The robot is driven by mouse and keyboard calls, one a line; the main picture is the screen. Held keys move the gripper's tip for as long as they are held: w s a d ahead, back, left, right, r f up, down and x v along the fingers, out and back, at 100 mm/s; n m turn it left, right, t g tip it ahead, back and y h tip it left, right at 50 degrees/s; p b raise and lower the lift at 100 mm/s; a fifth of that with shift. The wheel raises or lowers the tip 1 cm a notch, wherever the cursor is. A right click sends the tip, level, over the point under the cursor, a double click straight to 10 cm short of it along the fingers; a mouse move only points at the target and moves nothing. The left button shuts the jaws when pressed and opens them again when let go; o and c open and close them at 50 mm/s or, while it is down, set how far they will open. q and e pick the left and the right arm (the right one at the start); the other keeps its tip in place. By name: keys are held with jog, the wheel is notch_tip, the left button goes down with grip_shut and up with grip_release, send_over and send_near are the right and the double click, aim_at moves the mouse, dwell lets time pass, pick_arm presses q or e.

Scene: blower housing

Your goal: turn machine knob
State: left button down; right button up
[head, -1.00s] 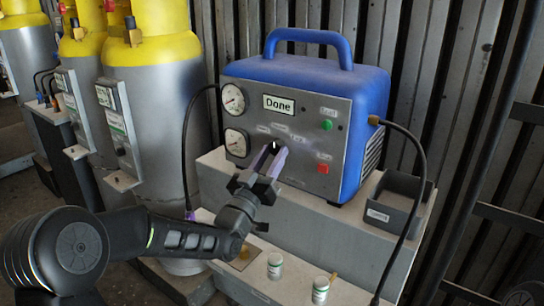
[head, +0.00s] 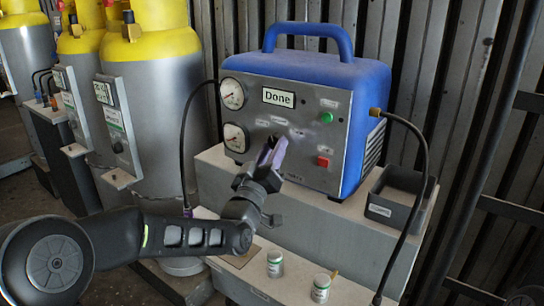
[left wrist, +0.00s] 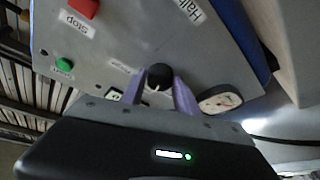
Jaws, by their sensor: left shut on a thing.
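The blue machine (head: 352,95) stands on a grey step, its grey front panel (head: 240,78) facing me. Its display (head: 278,97) reads "Done". A black knob (left wrist: 159,76) with a light pointer mark shows in the left wrist view, between my purple fingertips. My left gripper (head: 270,150) reaches up to the panel and is shut on this knob; it also shows in the left wrist view (left wrist: 163,88). In the head view the fingers mostly hide the knob. My right gripper is not in view.
Two gauges (head: 232,94) are at the panel's left. A green button (head: 326,118) and red button (head: 323,161) are at its right. A grey open bin (head: 395,205) and black hose (head: 421,165) are right of the machine. Small jars (head: 275,264) stand below, yellow-topped cylinders (head: 152,70) at left.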

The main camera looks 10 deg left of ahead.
pick_arm(q)
jog(key=shift+s+d+r+n+g+y+b, duration=0.1)
jog(key=shift+r+n+g+y+b, duration=0.4)
jog(key=shift+n, duration=1.85)
jog(key=shift+d+f+n+g+y+b, duration=0.15)
jog(key=shift+n+g+y, duration=0.75)
jog(key=shift+n, duration=1.45)
jog(key=c, duration=0.9)
grip_release()
jog(key=s, duration=0.7)
jog(key=shift+s+f, duration=0.3)
jog(key=shift+s, duration=0.05)
